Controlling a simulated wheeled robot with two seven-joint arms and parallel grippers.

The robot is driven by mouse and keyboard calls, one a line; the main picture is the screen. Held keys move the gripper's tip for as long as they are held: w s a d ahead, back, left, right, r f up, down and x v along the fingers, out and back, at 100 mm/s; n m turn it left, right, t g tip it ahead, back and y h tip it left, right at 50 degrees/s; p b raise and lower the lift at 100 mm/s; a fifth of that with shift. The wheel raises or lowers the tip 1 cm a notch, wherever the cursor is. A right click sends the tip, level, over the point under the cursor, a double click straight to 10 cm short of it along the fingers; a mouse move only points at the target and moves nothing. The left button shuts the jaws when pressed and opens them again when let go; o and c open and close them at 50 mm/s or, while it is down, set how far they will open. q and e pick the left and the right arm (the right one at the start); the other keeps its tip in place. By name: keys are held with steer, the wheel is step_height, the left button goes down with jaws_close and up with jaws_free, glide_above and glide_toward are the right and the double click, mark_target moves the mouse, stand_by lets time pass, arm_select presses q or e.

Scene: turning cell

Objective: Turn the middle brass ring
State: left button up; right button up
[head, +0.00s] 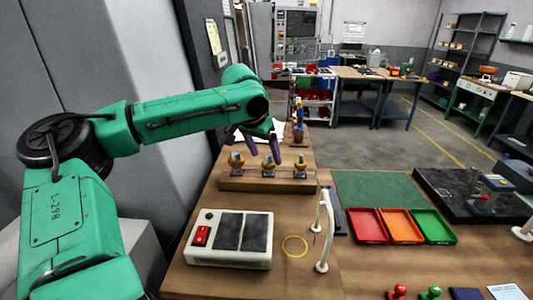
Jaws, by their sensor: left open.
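Several brass rings stand in a row on a wooden block on the bench. The middle brass ring (268,164) has a grey top and lies between the left ring (236,164) and the right ring (300,166). My left gripper (263,146) hangs above and slightly behind the row in the picture, near the middle ring. Its two dark fingers are apart, with nothing seen between them. I cannot tell the exact gap to the ring. My right gripper is not in view.
The wooden block (262,184) sits on the bench. In front are a white box with a red switch (230,239), a yellow loop (294,246) and a white curved handle (326,230). Red (368,226), orange (400,226) and green (433,226) trays stand right.

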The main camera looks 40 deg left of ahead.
arm_select(q)
steer(key=shift+x, duration=0.85)
steer(key=shift+w+f, duration=0.2)
steer(key=shift+w, duration=0.05)
steer(key=shift+s+d, duration=0.1)
steer(key=shift+s+d+r, duration=0.15)
steer(key=shift+s, duration=0.15)
steer(key=c, duration=0.5)
jaws_close()
steer(key=shift+m, duration=0.4)
steer(key=m, duration=0.1)
steer(key=m+h, duration=0.1)
steer(key=shift+w+a+m, duration=0.1)
steer(key=shift+a+m, duration=0.15)
steer(key=shift+m, duration=0.15)
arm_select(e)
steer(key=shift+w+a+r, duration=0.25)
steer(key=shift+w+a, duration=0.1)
